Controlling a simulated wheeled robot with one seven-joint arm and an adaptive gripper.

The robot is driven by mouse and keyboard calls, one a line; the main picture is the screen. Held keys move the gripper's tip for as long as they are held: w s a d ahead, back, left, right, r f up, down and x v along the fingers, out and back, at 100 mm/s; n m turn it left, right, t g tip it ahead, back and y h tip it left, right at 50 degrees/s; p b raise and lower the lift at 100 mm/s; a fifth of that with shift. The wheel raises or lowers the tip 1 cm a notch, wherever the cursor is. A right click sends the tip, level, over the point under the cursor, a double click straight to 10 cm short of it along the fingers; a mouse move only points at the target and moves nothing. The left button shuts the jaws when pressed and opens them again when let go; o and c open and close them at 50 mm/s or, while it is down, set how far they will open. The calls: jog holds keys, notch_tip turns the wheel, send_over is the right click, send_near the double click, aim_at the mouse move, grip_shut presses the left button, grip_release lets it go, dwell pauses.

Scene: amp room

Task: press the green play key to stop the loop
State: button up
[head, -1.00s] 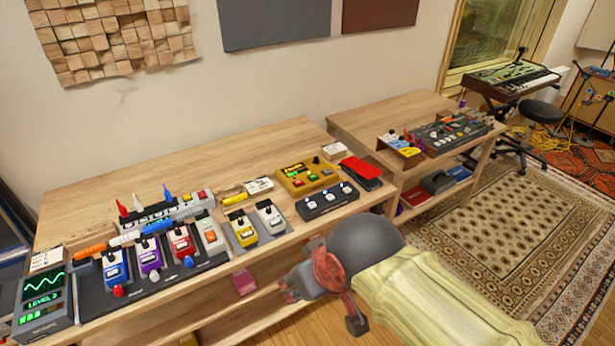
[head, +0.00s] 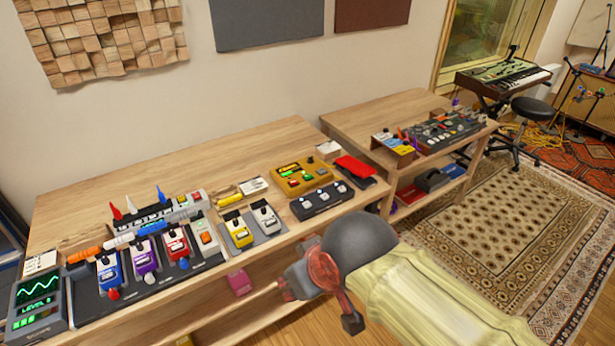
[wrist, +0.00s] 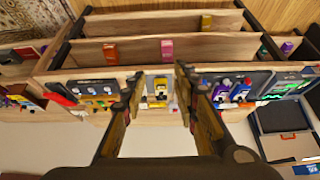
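A gold-yellow looper box (head: 307,178) with a small green display and several small coloured keys, green among them, sits on the near wooden bench (head: 130,190). In the wrist view it shows small (wrist: 100,103) at the left, partly hidden near a finger. The keys are too small there to tell apart. My gripper (head: 285,288) is in front of the bench's front edge, below and slightly left of the looper in the head view, apart from it. In the wrist view my gripper (wrist: 157,84) is open and empty, its fingers framing a yellow pedal (wrist: 160,88) further off.
A dark footswitch (head: 322,202) lies in front of the looper and a red pedal (head: 355,168) to its right. Yellow and white pedals (head: 238,230) stand to its left. A pedalboard (head: 150,275) and a scope (head: 38,305) are further left. A second bench (head: 345,125) stands right.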

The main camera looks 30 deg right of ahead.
jog(key=c, duration=0.6)
grip_shut()
dwell(0.8)
